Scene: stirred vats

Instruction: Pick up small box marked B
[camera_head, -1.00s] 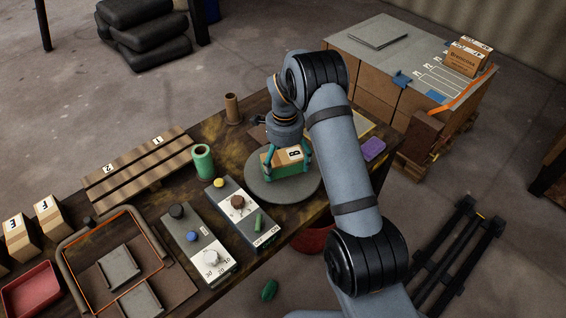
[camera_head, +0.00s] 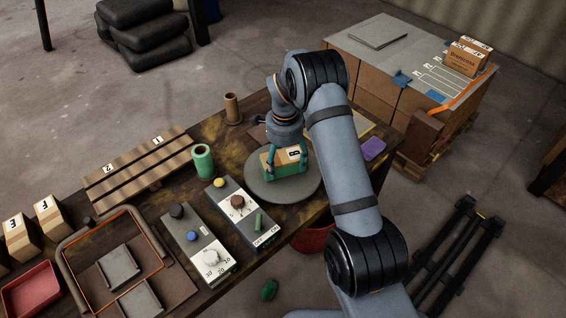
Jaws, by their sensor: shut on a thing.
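The small box marked B (camera_head: 286,170) is a cardboard box with a green lower band and a white label on top. It is over the round grey turntable disc (camera_head: 262,191) on the workbench. My gripper (camera_head: 284,157) reaches down from above, its green-tinted fingers on either side of the box, shut on it. I cannot tell whether a small gap lies between the box and the disc. Part of the box top is hidden by my wrist.
Two control panels (camera_head: 200,243) with knobs stand left of the disc. A green cylinder (camera_head: 203,161) and a brown cylinder (camera_head: 232,107) stand behind. A slatted wooden rack (camera_head: 137,168), boxes E and F (camera_head: 48,217) and a red tray (camera_head: 30,290) are further left.

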